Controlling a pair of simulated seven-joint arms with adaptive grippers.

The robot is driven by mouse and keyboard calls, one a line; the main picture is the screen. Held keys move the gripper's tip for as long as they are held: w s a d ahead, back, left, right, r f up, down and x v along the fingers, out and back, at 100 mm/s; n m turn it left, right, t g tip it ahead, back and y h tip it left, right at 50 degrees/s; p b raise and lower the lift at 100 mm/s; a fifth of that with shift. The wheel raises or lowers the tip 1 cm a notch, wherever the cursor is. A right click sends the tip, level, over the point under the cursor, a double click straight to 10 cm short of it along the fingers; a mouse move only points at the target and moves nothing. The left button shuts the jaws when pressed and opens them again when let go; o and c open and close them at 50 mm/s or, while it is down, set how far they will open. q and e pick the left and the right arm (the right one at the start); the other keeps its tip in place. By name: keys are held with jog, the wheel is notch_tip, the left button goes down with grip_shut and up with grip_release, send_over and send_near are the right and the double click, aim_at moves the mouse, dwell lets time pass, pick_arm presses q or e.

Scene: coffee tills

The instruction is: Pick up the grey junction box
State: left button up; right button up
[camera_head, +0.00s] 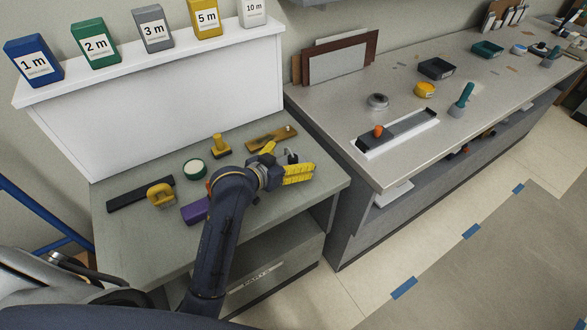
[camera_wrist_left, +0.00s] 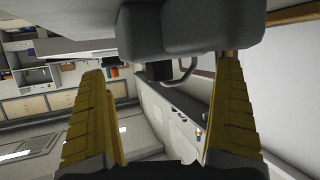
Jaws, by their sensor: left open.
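My left gripper (camera_head: 288,158) is open above the right part of the small grey-green table. Its yellow fingers also show spread apart in the left wrist view (camera_wrist_left: 160,75). A grey rounded object with a thin loop (camera_wrist_left: 188,30) fills the top of that view, at the fingertips, and seems to be the grey junction box. In the head view only a small grey piece (camera_head: 291,156) shows between the fingers, the rest hidden. I cannot tell whether the fingers touch it. My right gripper is not in view.
On the table lie a black bar (camera_head: 140,194), a yellow clamp-like piece (camera_head: 160,195), a purple block (camera_head: 195,211), a green-rimmed round tin (camera_head: 195,169), a yellow stamp-like piece (camera_head: 220,147) and a wooden piece (camera_head: 271,137). A longer grey counter (camera_head: 405,165) stands to the right.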

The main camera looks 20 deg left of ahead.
pick_arm(q)
jog(key=shift+w+d+f, duration=0.2)
jog(key=shift+w+f, duration=0.05)
jog(key=shift+w, duration=0.2)
jog(key=shift+s+f, duration=0.1)
jog(key=shift+f, duration=0.1)
grip_shut()
dwell(0.4)
